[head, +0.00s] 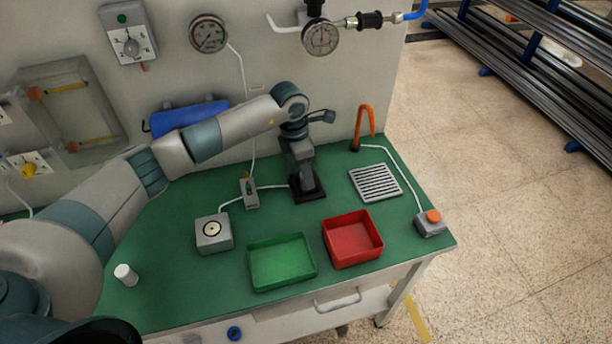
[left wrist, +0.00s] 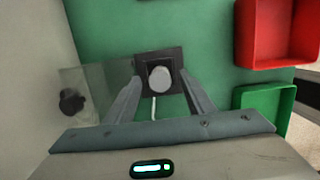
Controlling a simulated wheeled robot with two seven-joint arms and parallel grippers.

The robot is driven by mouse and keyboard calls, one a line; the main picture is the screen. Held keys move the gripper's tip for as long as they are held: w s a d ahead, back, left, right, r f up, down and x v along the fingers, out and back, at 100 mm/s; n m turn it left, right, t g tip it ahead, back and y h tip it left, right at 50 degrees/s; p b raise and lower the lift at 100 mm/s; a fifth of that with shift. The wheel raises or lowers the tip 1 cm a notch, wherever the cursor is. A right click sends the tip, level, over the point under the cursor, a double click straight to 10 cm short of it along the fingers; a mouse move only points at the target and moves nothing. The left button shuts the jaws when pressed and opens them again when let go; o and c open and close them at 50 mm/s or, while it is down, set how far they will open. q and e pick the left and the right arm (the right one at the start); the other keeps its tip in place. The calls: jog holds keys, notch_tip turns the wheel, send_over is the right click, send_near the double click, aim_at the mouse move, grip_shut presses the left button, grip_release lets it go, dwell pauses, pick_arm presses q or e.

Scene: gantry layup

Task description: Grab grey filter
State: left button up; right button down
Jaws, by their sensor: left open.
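A light grey rounded piece (left wrist: 160,79), which looks like the grey filter, stands in a black square base (left wrist: 146,62) in the left wrist view. My left gripper (left wrist: 161,76) is open, its two fingers on either side of this piece; I cannot tell whether they touch it. In the head view my left gripper (head: 306,187) points down over the black base (head: 311,198), and hides the piece. My right gripper is not in view.
A green tray (head: 283,284) and a red tray (head: 354,262) sit at the front. A grey box (head: 213,245), a small cabled device (head: 248,190), a slotted grille (head: 375,183), an orange hook (head: 365,120) and an orange-button box (head: 430,226) stand around. Gauges hang on the back wall.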

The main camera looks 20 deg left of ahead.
pick_arm(q)
jog(key=shift+d+f, duration=0.2)
jog(key=shift+f, duration=0.9)
jog(key=c, duration=1.1)
